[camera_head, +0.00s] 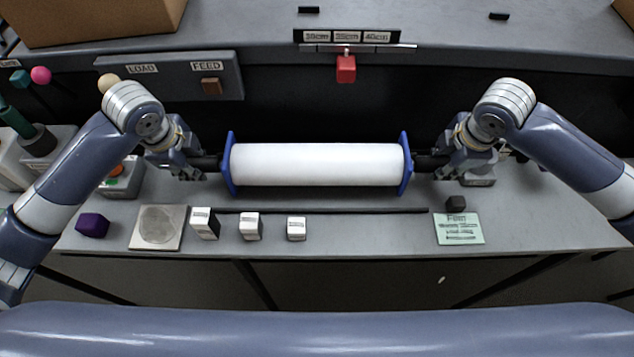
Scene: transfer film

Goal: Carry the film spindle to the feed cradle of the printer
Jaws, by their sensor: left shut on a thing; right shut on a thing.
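The film spindle (317,165) is a white roll with a blue flange at each end and a dark shaft end beyond each flange. It lies level, left to right, in the middle of the head view. My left gripper (205,163) is shut on the left shaft end, just outside the left flange. My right gripper (430,164) is shut on the right shaft end, outside the right flange. The fingertips are small and partly hidden. I cannot make out a feed cradle. A panel (190,77) behind on the left carries the labels LOAD and FEED.
Several white blocks (249,226), a square plate (158,227), a purple block (92,225) and a green card (458,229) lie along the grey bench's front. A dark bar (330,211) lies behind the blocks. A red slider (346,69) hangs under the length scale. A cardboard box (90,18) stands back left.

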